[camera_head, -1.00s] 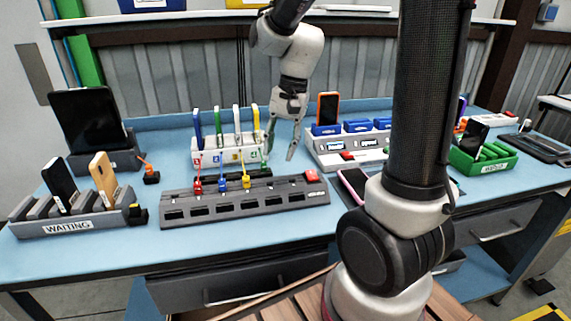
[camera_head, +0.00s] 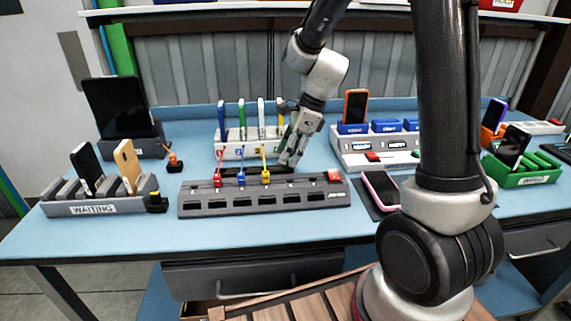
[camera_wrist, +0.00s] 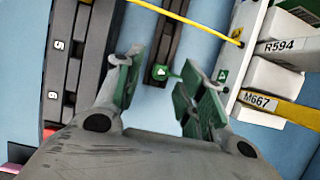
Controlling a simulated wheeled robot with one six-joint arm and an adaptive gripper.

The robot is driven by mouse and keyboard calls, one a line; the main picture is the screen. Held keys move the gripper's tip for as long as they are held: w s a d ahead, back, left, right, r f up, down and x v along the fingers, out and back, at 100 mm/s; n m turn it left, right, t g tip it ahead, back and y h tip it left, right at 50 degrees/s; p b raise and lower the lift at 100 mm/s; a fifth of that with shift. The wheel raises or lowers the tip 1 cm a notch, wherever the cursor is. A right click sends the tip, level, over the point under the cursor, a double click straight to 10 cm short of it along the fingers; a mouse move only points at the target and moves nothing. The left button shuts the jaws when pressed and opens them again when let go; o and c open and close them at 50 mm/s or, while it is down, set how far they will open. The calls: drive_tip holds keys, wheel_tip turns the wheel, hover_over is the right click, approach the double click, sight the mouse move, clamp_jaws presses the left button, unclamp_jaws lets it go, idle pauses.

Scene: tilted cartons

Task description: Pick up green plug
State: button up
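The green plug (camera_wrist: 160,72) shows in the wrist view, at the end of a dark narrow bar (camera_wrist: 160,40). My gripper (camera_wrist: 158,82) is open, with a green-padded finger on each side of the plug in the picture. The plug appears between or just beyond the fingertips, and I cannot tell whether they touch it. In the head view my gripper (camera_head: 289,158) is low, behind the grey strip's right half, and hides the plug there. Red (camera_head: 217,180), blue (camera_head: 241,178) and yellow (camera_head: 265,177) plugs stand to the left.
The grey slotted strip (camera_head: 240,208) lies in front of my gripper. A white rack (camera_head: 233,150) with coloured cards stands behind it, close to my right finger in the wrist view. A grey-white dock (camera_head: 372,160) with phones is to the right. A pink-edged phone (camera_head: 381,188) lies nearby.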

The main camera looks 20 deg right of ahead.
drive_tip(key=shift+a+f, duration=0.3)
drive_tip(key=shift+f, duration=0.3)
clamp_jaws()
drive_tip(key=shift+w+r, duration=0.1)
drive_tip(key=shift+r, duration=0.05)
wheel_tip(320, 180, up, 10)
drive_tip(key=shift+r, duration=0.65)
idle(0.8)
drive_tip(key=shift+r, duration=1.4)
